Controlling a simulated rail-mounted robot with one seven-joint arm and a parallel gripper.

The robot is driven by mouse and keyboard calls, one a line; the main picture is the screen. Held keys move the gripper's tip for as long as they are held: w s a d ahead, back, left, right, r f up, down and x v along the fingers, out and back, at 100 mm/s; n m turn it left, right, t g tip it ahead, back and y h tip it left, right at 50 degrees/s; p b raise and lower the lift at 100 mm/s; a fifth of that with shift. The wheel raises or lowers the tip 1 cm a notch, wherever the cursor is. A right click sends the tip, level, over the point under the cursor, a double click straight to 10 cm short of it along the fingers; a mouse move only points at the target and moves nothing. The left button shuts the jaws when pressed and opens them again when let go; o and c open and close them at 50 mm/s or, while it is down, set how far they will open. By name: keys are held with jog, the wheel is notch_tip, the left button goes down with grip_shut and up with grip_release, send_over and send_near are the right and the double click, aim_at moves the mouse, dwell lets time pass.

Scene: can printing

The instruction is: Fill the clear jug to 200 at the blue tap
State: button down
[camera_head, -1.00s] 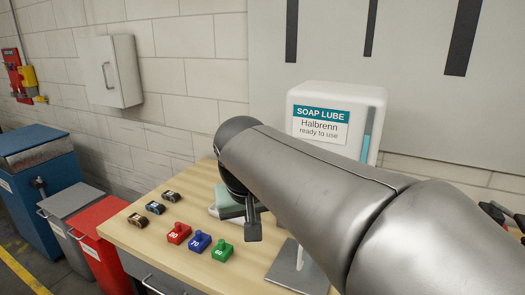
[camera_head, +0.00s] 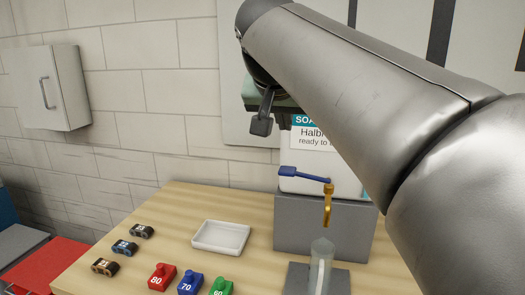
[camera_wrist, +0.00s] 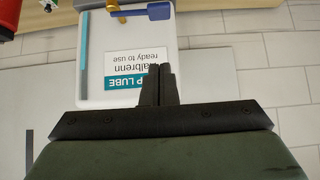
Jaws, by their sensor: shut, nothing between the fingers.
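The clear jug (camera_head: 320,268) stands upright on a grey plate (camera_head: 300,280) below the tap. Its marks and any liquid in it are too small to read. The tap has a blue lever (camera_head: 304,174) pointing left and a brass spout (camera_head: 328,204) above the jug. The lever also shows in the wrist view (camera_wrist: 150,13). My gripper (camera_head: 261,125) is shut and empty, raised above and left of the lever, in front of the soap lube tank (camera_head: 311,188). Its closed fingers (camera_wrist: 158,72) lie over the tank's label in the wrist view. My arm hides part of the tank.
A white tray (camera_head: 221,237) lies left of the tap's grey stand (camera_head: 312,228). Red (camera_head: 162,278), blue (camera_head: 191,284) and green (camera_head: 221,288) numbered blocks sit at the front. Several small dark parts (camera_head: 123,248) lie at the left. The wooden bench (camera_head: 190,205) is bare behind the tray.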

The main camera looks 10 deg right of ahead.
send_over(289, 167)
jog(key=s+a, duration=0.1)
jog(key=s, duration=0.2)
notch_tip(289, 167, down, 7)
jog(key=f, duration=0.4)
jog(key=shift+w, duration=0.2)
